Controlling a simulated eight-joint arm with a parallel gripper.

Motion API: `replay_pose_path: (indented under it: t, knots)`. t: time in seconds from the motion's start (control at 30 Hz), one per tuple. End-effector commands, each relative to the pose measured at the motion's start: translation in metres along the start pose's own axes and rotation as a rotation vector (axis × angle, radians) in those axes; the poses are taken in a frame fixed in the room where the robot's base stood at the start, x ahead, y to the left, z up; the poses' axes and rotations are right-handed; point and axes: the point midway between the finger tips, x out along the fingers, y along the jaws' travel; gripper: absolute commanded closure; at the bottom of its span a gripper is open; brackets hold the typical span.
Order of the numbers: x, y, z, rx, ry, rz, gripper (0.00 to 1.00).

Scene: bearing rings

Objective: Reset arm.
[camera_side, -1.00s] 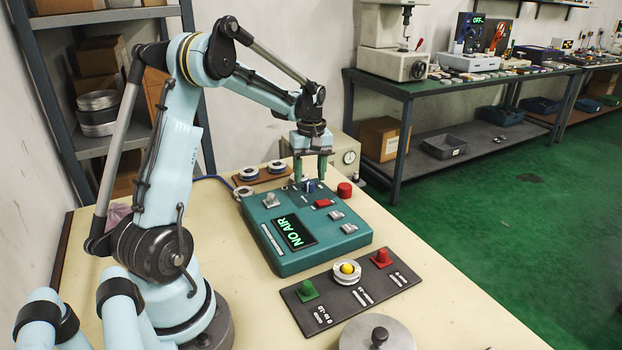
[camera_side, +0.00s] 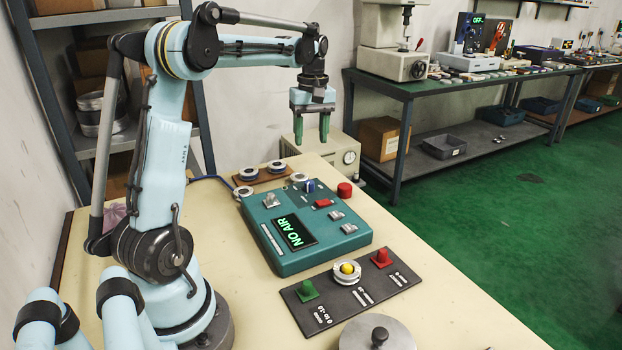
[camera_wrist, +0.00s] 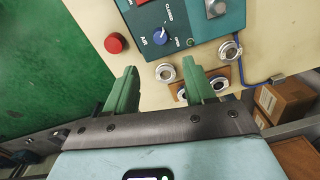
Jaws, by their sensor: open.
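My gripper (camera_side: 312,140) is open and empty, with two green fingers pointing down. It hangs in the air well above the far end of the teal control box (camera_side: 290,262). In the wrist view, my gripper (camera_wrist: 160,90) shows its two fingers apart with nothing between them. The box has a blue knob (camera_side: 309,186), a red switch (camera_side: 323,203), several metal switches and a display (camera_side: 293,232) reading "NO AIR". The blue knob (camera_wrist: 160,37) also shows in the wrist view, beside lettering that includes "AIR" and "CLOSED".
A dark gauge plate (camera_side: 318,308) holds a green block (camera_side: 307,290), a red block (camera_side: 382,258) and a ring with a yellow ball (camera_side: 348,268). A red button (camera_side: 344,190) stands beside the box. Several rings sit near a brown board (camera_side: 262,176). Air above the table is clear.

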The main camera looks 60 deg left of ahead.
Motion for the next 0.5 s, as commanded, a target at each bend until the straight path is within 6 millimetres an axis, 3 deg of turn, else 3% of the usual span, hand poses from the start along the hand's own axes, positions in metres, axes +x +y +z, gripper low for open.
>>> replay_pose_path:
  t: [0.13,0.23,0.5]
  knots:
    - [-0.001,0.001,0.003,0.012,0.003,0.004,0.46]
    - [-0.004,0.004,0.016,0.067,0.021,0.022,0.46]
    - [-0.017,0.011,0.094,0.422,0.142,0.140,0.46]
